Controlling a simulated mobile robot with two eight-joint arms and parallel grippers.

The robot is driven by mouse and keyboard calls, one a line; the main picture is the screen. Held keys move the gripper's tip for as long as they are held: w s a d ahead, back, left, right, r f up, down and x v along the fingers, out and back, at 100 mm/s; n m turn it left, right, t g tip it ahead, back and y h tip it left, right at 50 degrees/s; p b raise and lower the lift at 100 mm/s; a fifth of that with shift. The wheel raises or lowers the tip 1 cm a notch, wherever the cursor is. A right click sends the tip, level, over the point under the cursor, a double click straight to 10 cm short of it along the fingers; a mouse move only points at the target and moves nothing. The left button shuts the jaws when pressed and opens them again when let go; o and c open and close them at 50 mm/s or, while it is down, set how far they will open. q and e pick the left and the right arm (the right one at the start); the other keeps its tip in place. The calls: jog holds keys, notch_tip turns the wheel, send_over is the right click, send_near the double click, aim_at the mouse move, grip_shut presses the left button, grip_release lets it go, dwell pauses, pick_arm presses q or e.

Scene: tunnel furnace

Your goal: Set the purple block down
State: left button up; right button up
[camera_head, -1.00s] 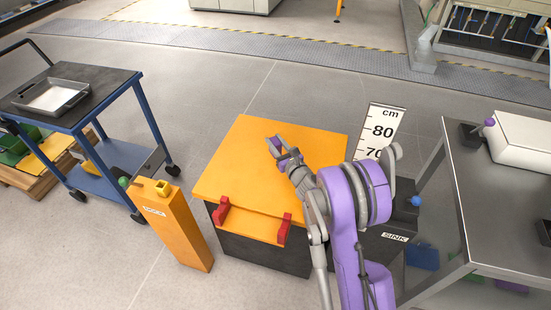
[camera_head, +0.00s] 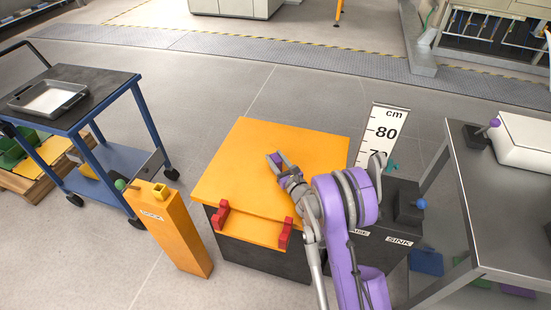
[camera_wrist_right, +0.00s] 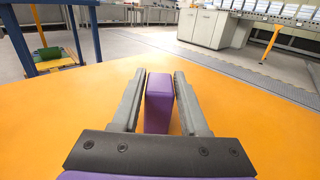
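The purple block (camera_wrist_right: 158,103) stands between the two fingers of my right gripper (camera_wrist_right: 160,75) in the right wrist view. Orange surface shows in a narrow gap on each side of the block, so the fingers look open around it. In the head view my right gripper (camera_head: 275,161) is low over the orange top (camera_head: 240,150) of the dark box. The purple block (camera_head: 276,159) shows small at its fingertips there. Whether the block's underside touches the orange top is hard to tell. My left gripper is not in view.
Red brackets (camera_head: 285,233) sit at the box's front edge. An orange post (camera_head: 175,230) stands left of it, and a blue cart with a tray (camera_head: 80,95) farther left. A centimetre scale (camera_head: 378,130) stands behind right; a metal table (camera_head: 480,220) is at right.

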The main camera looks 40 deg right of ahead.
jog(key=shift+o, duration=1.4)
jog(key=shift+r, duration=0.1)
jog(key=shift+s+r, duration=0.15)
jog(key=shift+r, duration=0.05)
jog(key=s, duration=0.5)
jog(key=s+a, duration=0.1)
jog(key=s, duration=0.2)
jog(key=shift+s+f, duration=0.1)
jog(key=shift+s+a+f+b, duration=0.15)
jog(key=shift+s+b, duration=0.2)
jog(key=shift+s, duration=0.9)
jog(key=shift+s+a, duration=0.1)
jog(key=shift+s, duration=0.35)
jog(key=shift+r, duration=0.2)
